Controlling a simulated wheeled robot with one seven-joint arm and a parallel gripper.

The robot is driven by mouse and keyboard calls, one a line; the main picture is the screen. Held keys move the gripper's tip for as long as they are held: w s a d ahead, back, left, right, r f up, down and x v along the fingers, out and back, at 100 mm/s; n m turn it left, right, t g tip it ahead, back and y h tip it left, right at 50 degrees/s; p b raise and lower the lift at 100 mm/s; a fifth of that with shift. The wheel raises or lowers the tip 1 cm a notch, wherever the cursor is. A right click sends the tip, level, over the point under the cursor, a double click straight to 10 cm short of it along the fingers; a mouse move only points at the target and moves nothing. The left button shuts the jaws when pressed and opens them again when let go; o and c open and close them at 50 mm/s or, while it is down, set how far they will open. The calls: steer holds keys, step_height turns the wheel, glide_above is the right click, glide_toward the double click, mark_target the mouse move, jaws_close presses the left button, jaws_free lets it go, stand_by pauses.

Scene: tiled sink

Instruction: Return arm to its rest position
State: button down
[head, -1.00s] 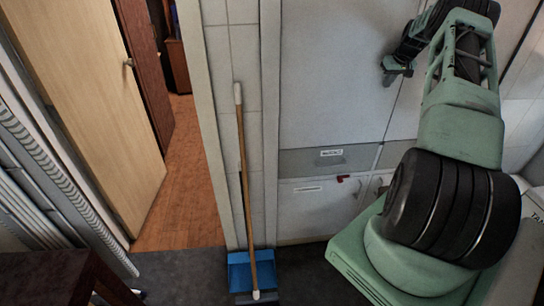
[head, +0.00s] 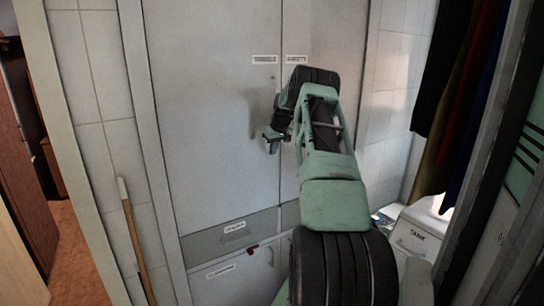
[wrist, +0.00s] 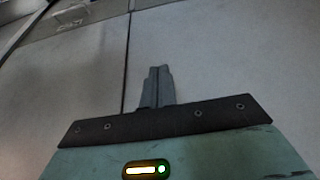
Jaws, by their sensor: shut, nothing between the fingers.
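My gripper (head: 271,139) is at the end of my raised green and black arm, in front of the tall grey cabinet (head: 205,110). In the wrist view my gripper (wrist: 160,72) points at the pale cabinet doors, with its fingers together and nothing between them. The dark seam between the doors runs just left of the fingers. I cannot tell the exact gap between the fingertips and the doors.
A broom handle (head: 134,240) leans at the tiled wall on the left, beside the doorway with a wooden floor (head: 80,255). Dark hanging clothes (head: 455,100) and a white box marked TANK (head: 418,240) are on the right. Small labels are on the cabinet.

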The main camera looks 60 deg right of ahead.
steer(key=b+v, duration=0.2)
steer(key=v, duration=0.5)
steer(key=shift+s+r, duration=0.2)
steer(key=shift+r, duration=0.1)
